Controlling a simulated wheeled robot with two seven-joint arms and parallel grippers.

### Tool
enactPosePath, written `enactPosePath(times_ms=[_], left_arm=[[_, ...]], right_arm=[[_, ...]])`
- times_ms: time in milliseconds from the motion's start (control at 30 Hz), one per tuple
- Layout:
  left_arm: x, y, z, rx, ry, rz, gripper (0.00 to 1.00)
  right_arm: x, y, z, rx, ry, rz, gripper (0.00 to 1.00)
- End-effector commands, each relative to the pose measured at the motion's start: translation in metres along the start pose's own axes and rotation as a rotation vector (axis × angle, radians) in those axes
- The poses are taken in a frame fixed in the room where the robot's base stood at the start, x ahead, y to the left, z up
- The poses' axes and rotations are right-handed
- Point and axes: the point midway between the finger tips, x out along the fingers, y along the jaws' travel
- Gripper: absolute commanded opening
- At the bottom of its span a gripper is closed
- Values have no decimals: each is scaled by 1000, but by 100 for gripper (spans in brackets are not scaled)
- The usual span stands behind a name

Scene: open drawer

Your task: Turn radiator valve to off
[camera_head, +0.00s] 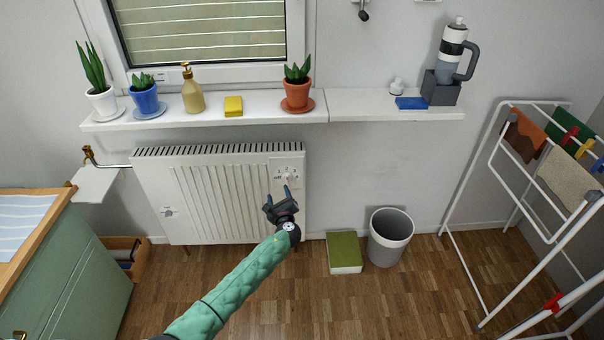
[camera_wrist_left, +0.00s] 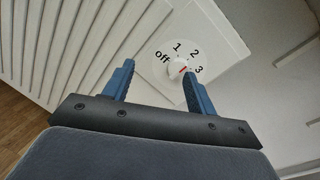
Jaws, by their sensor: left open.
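The white radiator (camera_head: 215,190) hangs under the window sill. Its valve is a small white round knob (camera_wrist_left: 176,68) on a panel at the upper right, also visible in the head view (camera_head: 287,176). Around the knob are the marks off, 1, 2 and 3. A red mark on the knob points to the lower right, roughly towards 3. My left gripper (camera_head: 278,194) is open and empty just below the valve. In the left wrist view its blue fingertips (camera_wrist_left: 158,68) are spread, the right one overlapping the knob's edge; contact cannot be told. My right gripper is out of view.
The sill (camera_head: 350,104) above holds potted plants, a soap bottle and a sponge. A grey bin (camera_head: 389,238) and green box (camera_head: 344,252) stand on the floor to the right, near a drying rack (camera_head: 492,170). A green cabinet (camera_head: 75,265) stands left.

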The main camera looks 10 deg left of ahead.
Motion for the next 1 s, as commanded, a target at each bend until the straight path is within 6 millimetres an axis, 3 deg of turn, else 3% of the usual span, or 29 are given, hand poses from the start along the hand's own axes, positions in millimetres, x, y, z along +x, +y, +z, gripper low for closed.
enactPosePath(times_ms=[200, 400, 567, 1000], left_arm=[[-1, -23, -9, 336, 5, -150, 57], [-2, -29, -13, 484, 10, -187, 57], [5, -30, -13, 509, 7, -185, 57], [60, -40, -16, 504, 7, -183, 57]], right_arm=[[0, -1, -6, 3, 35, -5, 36], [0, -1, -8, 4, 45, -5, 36], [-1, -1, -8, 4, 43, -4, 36], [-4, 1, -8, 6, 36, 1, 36]])
